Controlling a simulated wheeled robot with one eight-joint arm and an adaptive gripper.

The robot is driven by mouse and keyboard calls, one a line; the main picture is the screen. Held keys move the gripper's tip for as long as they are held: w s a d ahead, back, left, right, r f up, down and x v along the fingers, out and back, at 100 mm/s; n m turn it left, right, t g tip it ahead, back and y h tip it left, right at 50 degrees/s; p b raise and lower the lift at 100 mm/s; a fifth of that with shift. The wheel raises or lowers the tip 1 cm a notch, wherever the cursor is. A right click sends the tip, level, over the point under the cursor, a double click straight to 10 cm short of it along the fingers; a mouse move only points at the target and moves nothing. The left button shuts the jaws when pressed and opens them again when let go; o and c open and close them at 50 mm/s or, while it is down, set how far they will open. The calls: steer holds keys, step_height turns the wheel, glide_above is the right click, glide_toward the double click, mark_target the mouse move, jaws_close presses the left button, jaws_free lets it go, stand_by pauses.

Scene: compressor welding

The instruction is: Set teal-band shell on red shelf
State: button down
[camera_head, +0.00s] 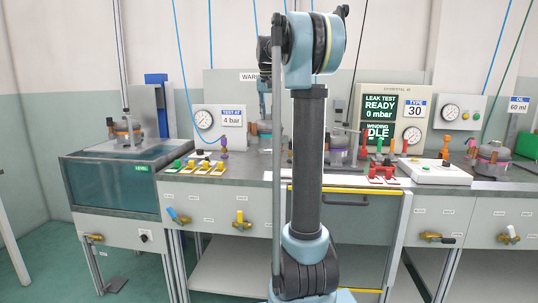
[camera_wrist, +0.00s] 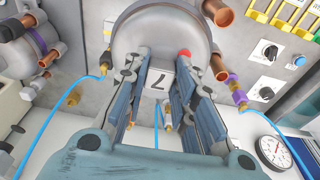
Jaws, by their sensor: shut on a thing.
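In the wrist view my gripper (camera_wrist: 165,75) is shut on a rounded grey metal shell (camera_wrist: 155,28) with copper pipe stubs and a white number label between the fingers. No teal band on this shell is clear to me. In the head view my gripper and the held shell are mostly hidden behind my arm, near the bench's middle. I cannot make out a red shelf in either view.
Shells stand on the left tank (camera_head: 127,131) and at the right (camera_head: 493,158). Blue hoses (camera_wrist: 62,100) hang near my gripper. A gauge (camera_wrist: 272,150) is at lower right.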

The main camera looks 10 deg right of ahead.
mark_target(267, 132)
steer(key=shift+a+f, duration=0.15)
steer(key=shift+f, duration=4.25)
steer(key=c, duration=1.3)
jaws_free()
steer(key=shift+f, duration=0.1)
steer(key=shift+s, duration=0.1)
steer(key=r, duration=0.4)
steer(key=s+r, duration=0.1)
steer(key=r, duration=0.7)
steer(key=shift+s+a, duration=0.3)
steer(key=shift+s, duration=0.05)
